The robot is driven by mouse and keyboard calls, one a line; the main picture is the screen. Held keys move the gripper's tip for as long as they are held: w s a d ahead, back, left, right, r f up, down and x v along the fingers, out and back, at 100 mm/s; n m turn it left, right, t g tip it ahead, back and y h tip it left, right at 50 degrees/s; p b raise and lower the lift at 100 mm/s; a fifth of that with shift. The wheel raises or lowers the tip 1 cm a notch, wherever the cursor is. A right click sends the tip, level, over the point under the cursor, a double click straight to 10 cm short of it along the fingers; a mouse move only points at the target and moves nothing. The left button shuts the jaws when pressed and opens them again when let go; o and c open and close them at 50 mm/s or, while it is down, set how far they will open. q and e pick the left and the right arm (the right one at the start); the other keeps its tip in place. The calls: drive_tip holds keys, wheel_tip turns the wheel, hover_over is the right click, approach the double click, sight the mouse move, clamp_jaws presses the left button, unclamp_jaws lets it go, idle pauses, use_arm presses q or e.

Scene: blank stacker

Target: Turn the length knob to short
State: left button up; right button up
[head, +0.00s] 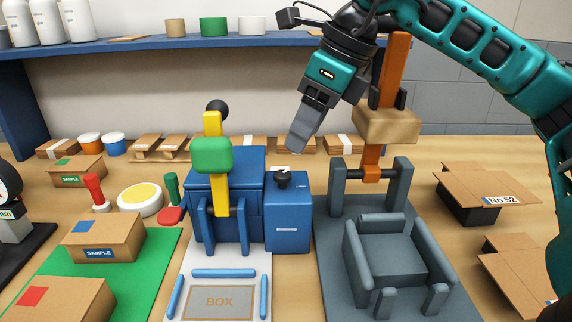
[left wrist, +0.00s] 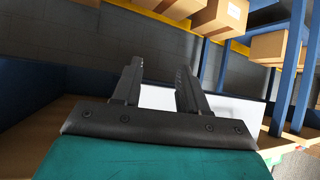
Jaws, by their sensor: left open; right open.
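A small black knob (head: 282,182) sits on top of the narrow blue box (head: 288,222) beside the larger blue machine. A small white label lies just behind the knob; its marking and the knob's setting are too small to read. My right gripper (head: 298,147) comes in from the upper right and hangs above and slightly right of the knob, apart from it. Its fingers are seen edge-on, open, with nothing visible between them. My left gripper (left wrist: 158,72) is out of the head view; in the left wrist view it is open and empty, away from the machine.
The blue machine (head: 225,190) has a yellow lever with a green block at the front. An orange lever (head: 390,75) with a tan block stands right of my right gripper, above a grey fixture (head: 390,255). Cardboard boxes (head: 105,238) stand on a green mat at left.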

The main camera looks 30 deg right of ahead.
sight(283, 173)
drive_tip(key=x, duration=0.6)
drive_tip(key=shift+w+f+b, duration=0.1)
drive_tip(key=shift+f+b, duration=0.05)
drive_tip(key=shift+b, duration=0.15)
use_arm(q)
drive_tip(key=shift+w+d+r, duration=0.3)
drive_tip(key=shift+w+r, duration=0.05)
drive_tip(key=shift+w, duration=0.3)
use_arm(e)
drive_tip(key=shift+w+a+f, duration=0.2)
drive_tip(key=shift+w+f, duration=0.05)
drive_tip(key=shift+f, duration=0.35)
drive_tip(key=shift+c, duration=0.2)
